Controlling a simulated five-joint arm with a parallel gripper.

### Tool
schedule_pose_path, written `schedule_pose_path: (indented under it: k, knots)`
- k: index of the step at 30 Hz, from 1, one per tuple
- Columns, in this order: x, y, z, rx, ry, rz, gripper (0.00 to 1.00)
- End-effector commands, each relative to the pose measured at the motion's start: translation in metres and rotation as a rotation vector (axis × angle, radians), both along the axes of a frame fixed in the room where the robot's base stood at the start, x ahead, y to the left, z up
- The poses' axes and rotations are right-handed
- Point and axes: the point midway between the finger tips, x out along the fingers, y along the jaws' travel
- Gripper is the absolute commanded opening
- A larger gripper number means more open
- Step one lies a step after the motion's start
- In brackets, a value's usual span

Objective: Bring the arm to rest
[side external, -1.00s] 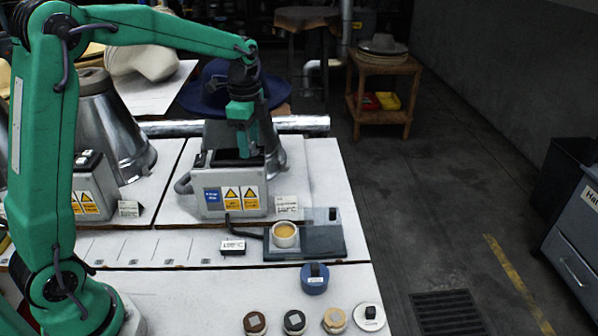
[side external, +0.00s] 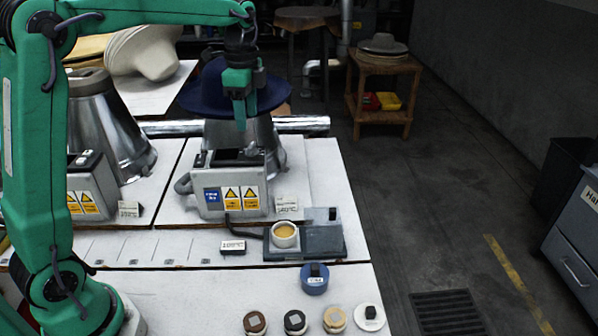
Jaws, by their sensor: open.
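My green arm reaches in from the left. My gripper (side external: 240,122) points down in front of the dark blue hat (side external: 203,92), above the grey control box (side external: 228,196) with yellow warning labels. The jaws are open and nothing shows between them. The gripper is clear of the box. The hat sits on a metal cone (side external: 268,138), and my gripper hides part of it.
A small pot (side external: 286,235) of amber stuff stands on a dark plate (side external: 312,242). Several round knobbed pieces, including a blue one (side external: 315,280), stand at the front edge. A second metal cone (side external: 112,140) is at left.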

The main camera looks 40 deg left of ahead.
Motion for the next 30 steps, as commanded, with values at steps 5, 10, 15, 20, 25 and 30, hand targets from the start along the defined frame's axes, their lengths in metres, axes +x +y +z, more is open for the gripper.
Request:
schedule_pose_path:
  k: [5, 10, 15, 20, 25, 30]
  knots:
    - [0.0, 0.0, 0.008, 0.0, 0.0, 0.0, 0.53]
    - [0.0, 0.0, 0.008, 0.0, 0.0, 0.0, 0.53]
    - [-0.001, 0.0, 0.008, 0.0, -0.001, 0.002, 0.53]
    - [-0.007, -0.003, 0.012, 0.002, -0.013, 0.028, 0.53]
    - [-0.024, -0.008, 0.02, 0.003, -0.05, 0.102, 0.53]
    - [-0.051, -0.017, 0.03, -0.002, -0.107, 0.218, 0.53]
